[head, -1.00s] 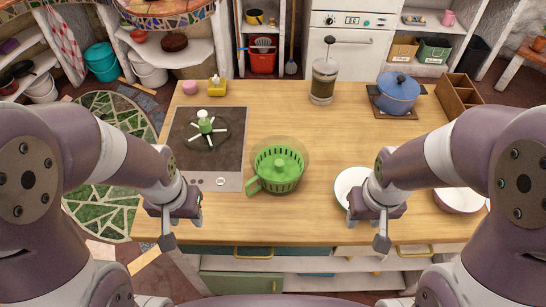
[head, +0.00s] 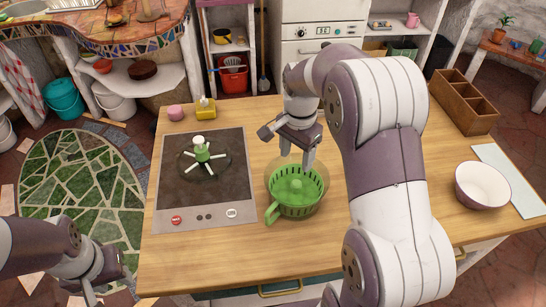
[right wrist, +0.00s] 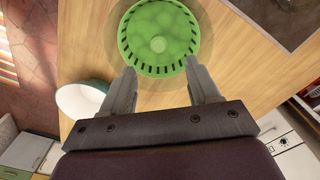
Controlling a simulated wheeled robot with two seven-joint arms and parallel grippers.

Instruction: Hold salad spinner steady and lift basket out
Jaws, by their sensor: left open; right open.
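The salad spinner is a clear bowl (head: 322,210) with a green slotted basket (head: 297,190) inside. A green handle (head: 272,214) sticks out at its front left. In the right wrist view the basket (right wrist: 158,38) lies just beyond my fingertips, with pale green round shapes inside. My right gripper (head: 296,160) is open and empty, pointing down above the back rim of the basket; in the right wrist view its fingers (right wrist: 160,75) are apart. My left gripper (head: 105,284) is open at the lower left, off the counter and away from the spinner.
A clear lid with white spokes and green knob (head: 201,151) lies on the dark cooktop (head: 190,190) left of the spinner. A white bowl (head: 483,184), pale board (head: 520,185) and wooden divided box (head: 464,103) are at the right. Counter in front is clear.

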